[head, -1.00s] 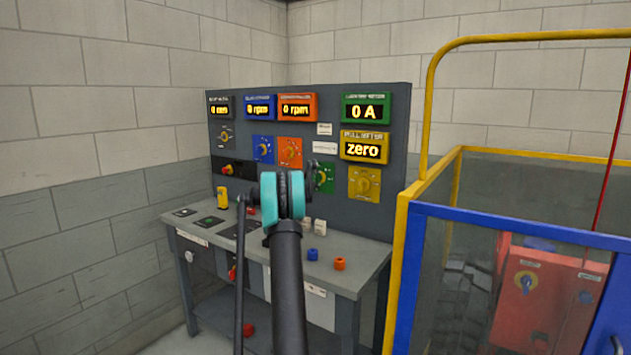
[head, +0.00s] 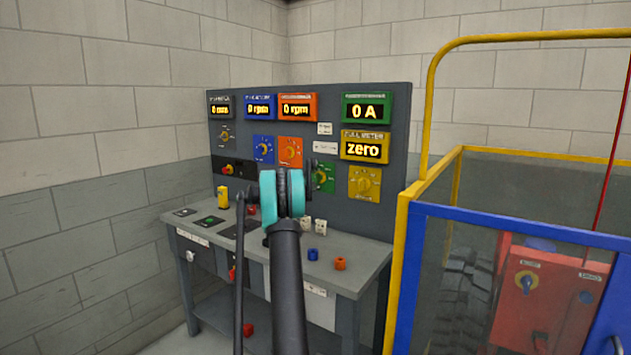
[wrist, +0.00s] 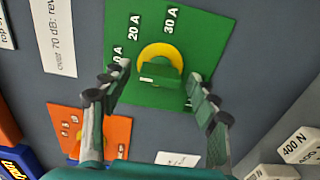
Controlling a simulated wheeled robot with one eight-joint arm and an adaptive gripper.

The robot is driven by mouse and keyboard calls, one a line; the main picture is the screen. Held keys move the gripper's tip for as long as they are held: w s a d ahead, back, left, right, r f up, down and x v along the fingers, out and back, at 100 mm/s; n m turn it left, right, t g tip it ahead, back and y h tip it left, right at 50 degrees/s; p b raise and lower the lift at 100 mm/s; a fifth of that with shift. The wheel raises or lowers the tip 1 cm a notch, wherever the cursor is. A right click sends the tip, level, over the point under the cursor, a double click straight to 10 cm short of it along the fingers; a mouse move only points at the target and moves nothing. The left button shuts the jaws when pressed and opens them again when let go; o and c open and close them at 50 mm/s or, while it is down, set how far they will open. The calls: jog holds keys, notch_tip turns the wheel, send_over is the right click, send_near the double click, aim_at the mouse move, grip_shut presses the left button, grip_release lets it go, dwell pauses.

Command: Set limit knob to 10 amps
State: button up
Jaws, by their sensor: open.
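The limit knob (wrist: 160,74) is a green bar on a yellow disc, on a green plate (wrist: 205,32) marked 30 A, 20 A and a third label partly covered by my finger. I cannot tell for certain which mark the knob points at. In the head view the green plate (head: 326,178) shows partly behind my arm. My gripper (wrist: 153,82) is open, with one finger to each side of the knob in the picture. The fingers look apart from it. The green display (head: 367,110) above reads 0 A.
An orange dial plate (wrist: 112,127) lies close to my left finger in the wrist view. White blocks marked 400 N (wrist: 300,147) sit at lower right. A yellow dial plate (head: 364,184) is right of the green one. A yellow and blue guarded cage (head: 405,250) stands at right.

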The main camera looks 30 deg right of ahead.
jog(key=v, duration=1.1)
jog(key=shift+a, duration=0.1)
jog(key=s+a+f+m+g+y, duration=0.1)
jog(key=s+a+f+y, duration=0.4)
jog(key=s+a+f, duration=0.4)
jog(key=s+a+f+m+y, duration=0.2)
jog(key=s+a+f+y, duration=0.4)
jog(key=s+a, duration=1.6)
jog(key=s+a+f+m+g+y, duration=0.1)
jog(key=s+a+f+y, duration=0.4)
jog(key=s+a+f, duration=0.7)
jog(key=s+a, duration=0.4)
jog(key=s, duration=0.1)
jog(key=shift+s+a+g+y, duration=0.2)
jog(key=shift+a+g+y, duration=0.05)
jog(key=shift+g+y, duration=0.05)
jog(key=shift+c, duration=0.2)
